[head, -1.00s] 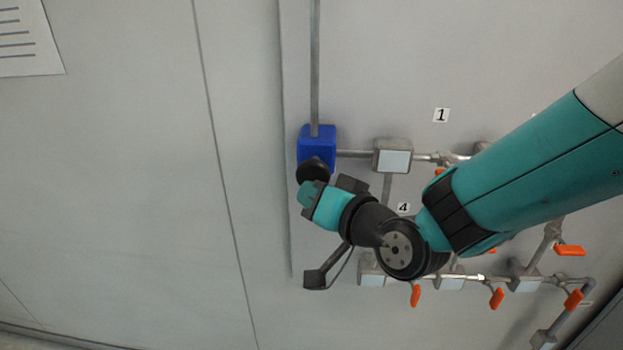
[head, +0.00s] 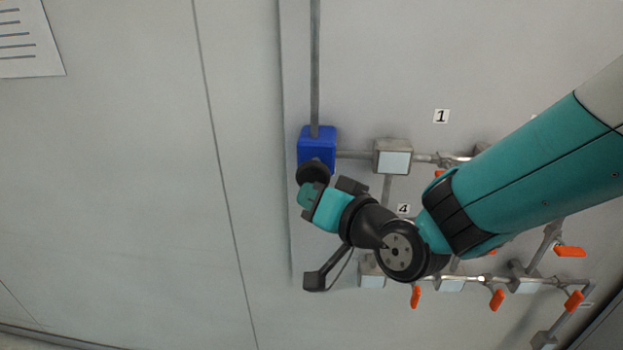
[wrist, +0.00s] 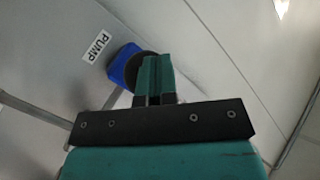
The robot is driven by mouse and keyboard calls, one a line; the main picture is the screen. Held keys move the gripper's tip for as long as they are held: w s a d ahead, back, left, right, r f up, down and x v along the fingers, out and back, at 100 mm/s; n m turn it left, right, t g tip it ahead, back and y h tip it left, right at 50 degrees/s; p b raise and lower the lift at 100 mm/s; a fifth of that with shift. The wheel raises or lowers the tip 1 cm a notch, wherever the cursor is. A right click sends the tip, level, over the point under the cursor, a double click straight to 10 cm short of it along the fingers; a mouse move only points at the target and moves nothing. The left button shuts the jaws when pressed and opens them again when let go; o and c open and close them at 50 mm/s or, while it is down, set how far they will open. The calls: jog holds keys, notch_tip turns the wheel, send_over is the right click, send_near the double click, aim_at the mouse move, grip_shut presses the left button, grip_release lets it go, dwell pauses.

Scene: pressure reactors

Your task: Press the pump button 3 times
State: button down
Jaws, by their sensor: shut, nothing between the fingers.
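The blue pump box (head: 317,146) is on the grey wall panel, and it also shows in the wrist view (wrist: 122,66). A round black button (head: 312,173) sits on its front; in the wrist view the fingers partly hide this button (wrist: 131,75). My gripper (head: 306,197) is shut and empty. Its teal fingers (wrist: 154,72) point at the box and overlap the button in the wrist view. The fingertips are at or very close to the button; I cannot tell whether they touch it.
A PUMP label (wrist: 96,46) is beside the box. Pipes with grey gauge boxes (head: 393,158) and orange valve handles (head: 497,299) run to the right and below, close to my arm. The wall to the left is bare apart from a paper sheet (head: 30,40).

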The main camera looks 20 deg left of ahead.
jog(key=shift+w, duration=0.1)
dwell(0.7)
jog(key=shift+w+a, duration=0.1)
jog(key=shift+w, duration=0.2)
jog(key=shift+w+a+r+b, duration=0.1)
jog(key=shift+w+b, duration=0.15)
jog(key=shift+w, duration=0.3)
jog(key=shift+w+a+f+b, duration=0.15)
jog(key=shift+w+b, duration=0.1)
jog(key=shift+w, duration=0.3)
jog(key=shift+w+a+r+b, duration=0.15)
jog(key=shift+w+b, duration=0.1)
jog(key=shift+w, duration=0.3)
dwell(1.4)
jog(key=s, duration=0.2)
jog(key=s+d, duration=0.1)
jog(key=s, duration=0.1)
jog(key=shift+b, duration=0.35)
dwell(0.4)
jog(key=shift+s+d+p, duration=0.1)
jog(key=shift+s+d, duration=0.1)
jog(key=shift+s, duration=0.65)
jog(key=shift+s+d+p, duration=0.1)
jog(key=shift+s+d, duration=0.1)
jog(key=shift+s, duration=0.6)
jog(key=shift+s+d+p, duration=0.1)
jog(key=shift+s+d, duration=0.1)
jog(key=shift+s, duration=0.65)
